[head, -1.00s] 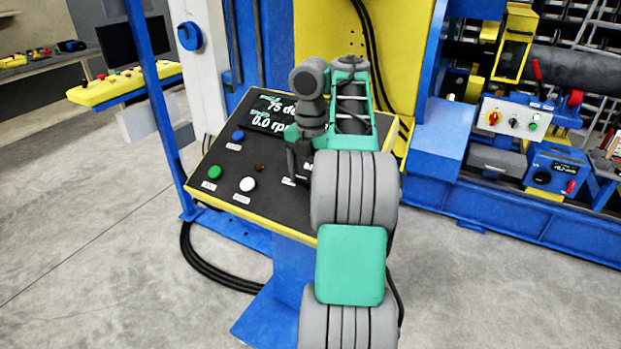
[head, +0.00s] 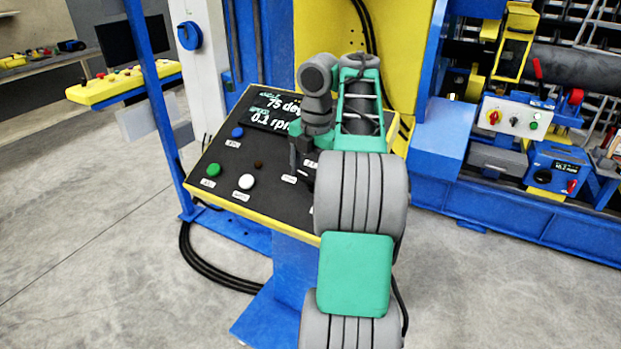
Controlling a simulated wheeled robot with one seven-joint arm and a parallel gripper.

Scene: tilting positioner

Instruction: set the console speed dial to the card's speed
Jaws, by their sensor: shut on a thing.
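The console (head: 215,160) has a black sloping top with a yellow edge. Its display (head: 268,113) reads about 75 deg above and what looks like 0.1 rpm below; my arm covers its right end. My gripper (head: 301,176) points down at the right part of the panel, its fingers shut on what appears to be the speed dial. The dial itself is mostly hidden behind the fingers and my arm. I cannot make out a speed card in this view.
Blue (head: 237,132), green (head: 214,170) and white (head: 246,181) buttons and a small dark brown part (head: 258,164) lie left of my gripper. A blue post (head: 155,100) stands at the console's left. Black cables loop on the floor. Open floor lies to the left.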

